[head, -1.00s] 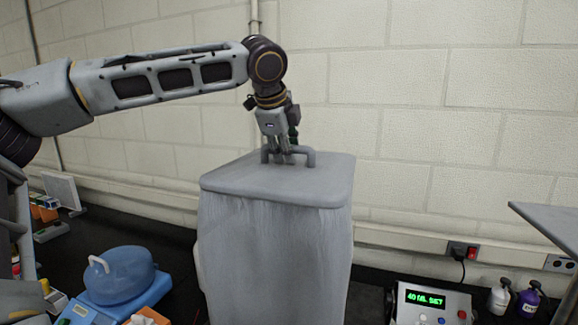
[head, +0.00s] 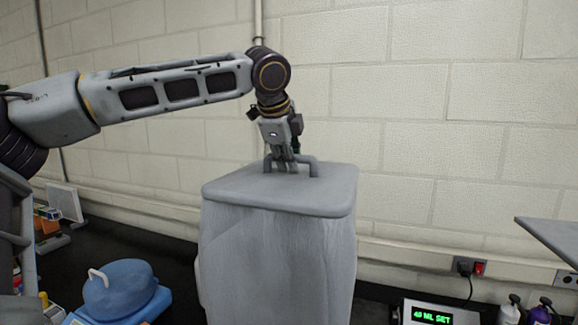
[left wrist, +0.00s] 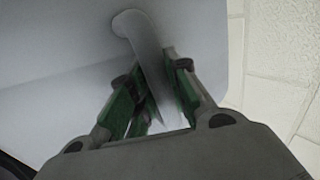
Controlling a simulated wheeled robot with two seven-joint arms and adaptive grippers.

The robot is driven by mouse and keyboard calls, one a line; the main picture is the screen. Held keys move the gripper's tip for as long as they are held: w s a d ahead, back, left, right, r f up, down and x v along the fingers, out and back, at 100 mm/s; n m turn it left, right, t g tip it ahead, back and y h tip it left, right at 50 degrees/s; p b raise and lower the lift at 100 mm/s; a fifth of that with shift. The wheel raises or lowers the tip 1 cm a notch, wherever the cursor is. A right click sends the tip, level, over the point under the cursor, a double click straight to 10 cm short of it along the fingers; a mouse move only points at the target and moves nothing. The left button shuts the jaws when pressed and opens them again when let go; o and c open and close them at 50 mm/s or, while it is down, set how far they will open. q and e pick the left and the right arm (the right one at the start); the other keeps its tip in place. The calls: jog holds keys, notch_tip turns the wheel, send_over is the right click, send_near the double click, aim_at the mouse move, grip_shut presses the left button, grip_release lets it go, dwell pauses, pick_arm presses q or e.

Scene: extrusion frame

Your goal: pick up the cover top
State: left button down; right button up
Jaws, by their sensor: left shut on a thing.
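The cover top is a tall grey box-like cover with a flat, rounded top (head: 235,186) and a bar handle (head: 310,163) on it. It stands upright in the middle of the head view, its lower end cut off by the picture edge. My left gripper (head: 285,165) comes down from above and is shut on the handle. In the left wrist view the handle (left wrist: 135,28) runs between the green-padded fingers (left wrist: 154,88), with the grey top behind it. My right gripper is not in view.
A blue rounded vessel (head: 118,292) with a white handle stands low at left. A device with a green display (head: 432,316) and spray bottles (head: 541,313) are at lower right. A grey panel edge (head: 555,236) juts in at right. A block wall (head: 450,110) stands behind.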

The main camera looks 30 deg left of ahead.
pick_arm(q)
jog(key=shift+r, duration=4.5)
jog(key=c, duration=2.1)
grip_release()
grip_shut()
